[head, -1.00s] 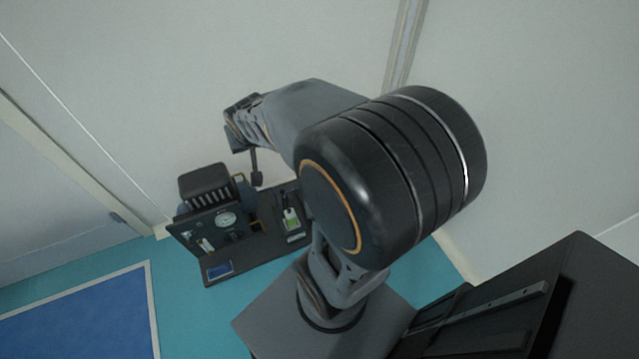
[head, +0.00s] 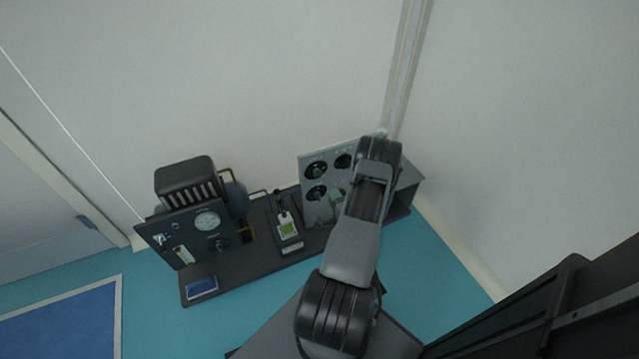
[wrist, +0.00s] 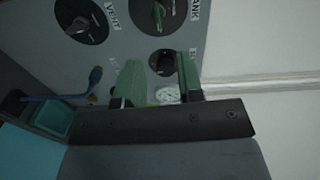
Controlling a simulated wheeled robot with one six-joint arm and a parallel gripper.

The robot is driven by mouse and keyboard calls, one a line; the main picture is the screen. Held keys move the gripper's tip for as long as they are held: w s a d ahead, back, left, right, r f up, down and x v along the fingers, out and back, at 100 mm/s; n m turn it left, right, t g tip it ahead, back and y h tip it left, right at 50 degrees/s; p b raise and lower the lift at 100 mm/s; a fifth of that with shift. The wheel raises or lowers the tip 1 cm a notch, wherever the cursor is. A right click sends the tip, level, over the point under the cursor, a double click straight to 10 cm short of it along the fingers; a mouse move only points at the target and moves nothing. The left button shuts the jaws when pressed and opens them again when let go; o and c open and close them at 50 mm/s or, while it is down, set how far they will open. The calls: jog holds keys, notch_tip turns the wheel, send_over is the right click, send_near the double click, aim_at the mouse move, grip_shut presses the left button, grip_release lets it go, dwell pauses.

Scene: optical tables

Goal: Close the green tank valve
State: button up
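A grey panel (head: 308,213) with several round dark knobs stands at the right end of the bench; it fills much of the wrist view (wrist: 92,57). The knob beside the "TANK" label (wrist: 158,12) shows at the top of the wrist view with a greenish handle, partly cut off by the frame. My gripper (wrist: 160,72) is open and empty, its two green-faced fingers apart in front of the panel. A smaller dark knob (wrist: 161,61) shows between the fingertips; contact cannot be told.
A knob labelled "VENT" (wrist: 80,20) is left of the tank knob. A small white gauge (wrist: 167,95) lies behind the gripper. A wall is close behind.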

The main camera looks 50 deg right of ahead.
aim_at(320, 176)
jog(key=shift+m, duration=0.3)
jog(key=b+x, duration=0.1)
jog(key=x, duration=0.3)
jog(key=b+x, duration=0.1)
jog(key=x, duration=0.3)
jog(key=b+x, duration=0.1)
jog(key=x, duration=0.4)
jog(key=shift+s+f, duration=0.1)
jog(key=shift+f, duration=0.15)
jog(key=shift+c, duration=0.2)
grip_shut()
